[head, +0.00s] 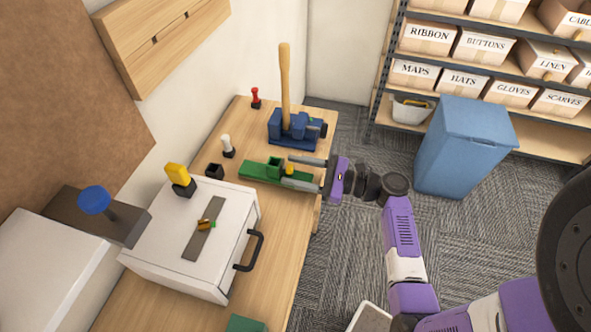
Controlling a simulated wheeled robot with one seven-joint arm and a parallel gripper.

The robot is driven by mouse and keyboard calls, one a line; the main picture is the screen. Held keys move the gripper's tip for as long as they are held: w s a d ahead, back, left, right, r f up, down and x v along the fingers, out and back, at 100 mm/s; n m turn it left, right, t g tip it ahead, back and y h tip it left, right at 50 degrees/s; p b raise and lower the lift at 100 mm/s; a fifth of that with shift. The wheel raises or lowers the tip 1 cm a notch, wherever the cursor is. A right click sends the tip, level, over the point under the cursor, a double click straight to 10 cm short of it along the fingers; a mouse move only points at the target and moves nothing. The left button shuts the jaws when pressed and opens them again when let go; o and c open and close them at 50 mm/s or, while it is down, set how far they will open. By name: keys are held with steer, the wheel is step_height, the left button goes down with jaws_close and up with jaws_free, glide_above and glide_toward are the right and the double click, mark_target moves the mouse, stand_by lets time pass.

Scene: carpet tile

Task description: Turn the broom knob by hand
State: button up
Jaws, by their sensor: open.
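A wooden broom handle (285,85) stands nearly upright in a blue clamp (283,130) at the far end of the wooden bench. A dark knob (322,128) shows at the clamp's right side. I cannot tell for sure that this is the broom knob. My gripper (288,172) points left with its two grey fingers apart. It is over the right part of a green fixture (262,172), in front of the blue clamp and apart from its knob. A small yellow piece (290,169) shows between the fingers; contact cannot be told.
A red peg (255,98), a white peg (227,146) and a black socket (214,171) stand on the bench. A white drawer box (160,240) with a black handle is nearer. A blue bin (466,150) stands on the carpet by the shelves (480,62). Carpet right of the bench is open.

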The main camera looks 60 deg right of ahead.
steer(key=b+v, duration=0.1)
steer(key=v, duration=0.6)
steer(key=shift+s, duration=0.35)
steer(key=shift+d, duration=0.15)
